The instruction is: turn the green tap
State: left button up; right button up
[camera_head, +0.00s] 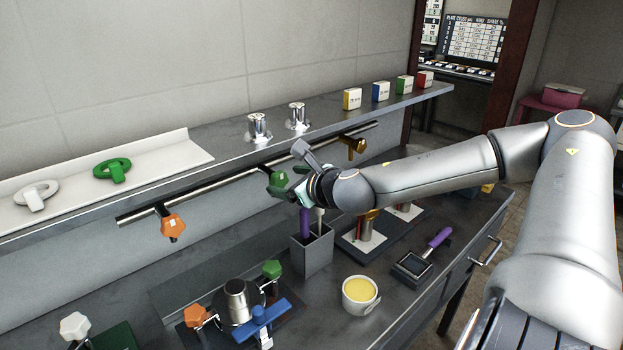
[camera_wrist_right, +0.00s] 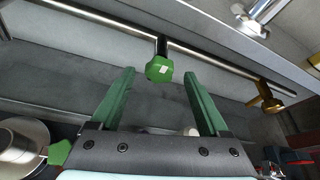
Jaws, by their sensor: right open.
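The green tap (camera_head: 278,183) hangs from the steel rail under the shelf, between an orange tap (camera_head: 172,226) and a brass-coloured tap (camera_head: 356,146). My right gripper (camera_head: 296,190) is close to the green tap, on its right side in the head view. In the right wrist view the green tap (camera_wrist_right: 159,69) appears between the tips of my open right gripper (camera_wrist_right: 161,78), with a gap on both sides. No contact shows. The hand partly hides the finger positions in the head view. My left gripper is not in view.
A grey holder (camera_head: 312,254) with a purple-handled tool stands below the hand. A metal pot (camera_head: 238,300) with several coloured knobs, one green (camera_head: 271,269), stands at the front. A yellow-filled cup (camera_head: 360,295) stands nearby. A loose green handle (camera_head: 113,170) lies on the shelf.

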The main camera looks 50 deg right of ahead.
jog(key=v, duration=0.9)
dwell(0.6)
